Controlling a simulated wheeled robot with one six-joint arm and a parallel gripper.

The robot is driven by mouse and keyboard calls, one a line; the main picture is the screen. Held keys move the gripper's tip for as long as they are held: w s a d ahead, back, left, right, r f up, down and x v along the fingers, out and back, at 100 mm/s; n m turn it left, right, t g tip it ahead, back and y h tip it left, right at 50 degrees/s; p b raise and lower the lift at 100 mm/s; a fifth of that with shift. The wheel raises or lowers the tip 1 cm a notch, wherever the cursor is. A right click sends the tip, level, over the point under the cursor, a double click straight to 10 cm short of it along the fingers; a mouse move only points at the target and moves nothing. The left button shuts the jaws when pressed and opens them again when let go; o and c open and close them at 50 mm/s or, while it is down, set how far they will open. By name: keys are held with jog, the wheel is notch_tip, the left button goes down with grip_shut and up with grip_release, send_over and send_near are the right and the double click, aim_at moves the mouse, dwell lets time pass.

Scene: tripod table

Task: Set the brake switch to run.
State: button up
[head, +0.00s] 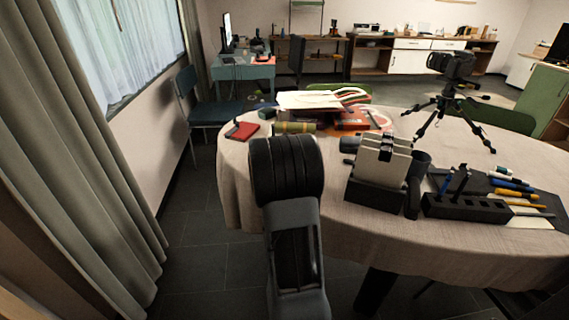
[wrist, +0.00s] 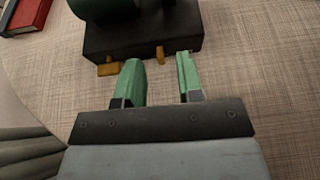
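In the wrist view, a dark box-shaped base (wrist: 140,36) with a dark green rounded body (wrist: 103,8) on top stands on the table. Two orange tabs stick out of its near side: a flat one (wrist: 108,69) at the left and a narrow upright one (wrist: 160,54) near the middle. No label shows, so I cannot tell which is the brake switch or its setting. My gripper (wrist: 158,62) is open, its green fingers apart. The narrow tab appears between and just beyond the fingertips; I see no contact. In the head view my arm hides the gripper.
The round table (head: 350,240) has a cloth. A red book (wrist: 28,14) lies left of the base. In the head view, a grey device (head: 382,160), a black pen holder (head: 466,207) and a tripod (head: 440,110) stand to the right. Bare cloth surrounds my fingers.

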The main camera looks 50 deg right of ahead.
jog(key=shift+x, duration=0.75)
jog(key=shift+c, duration=0.5)
grip_shut()
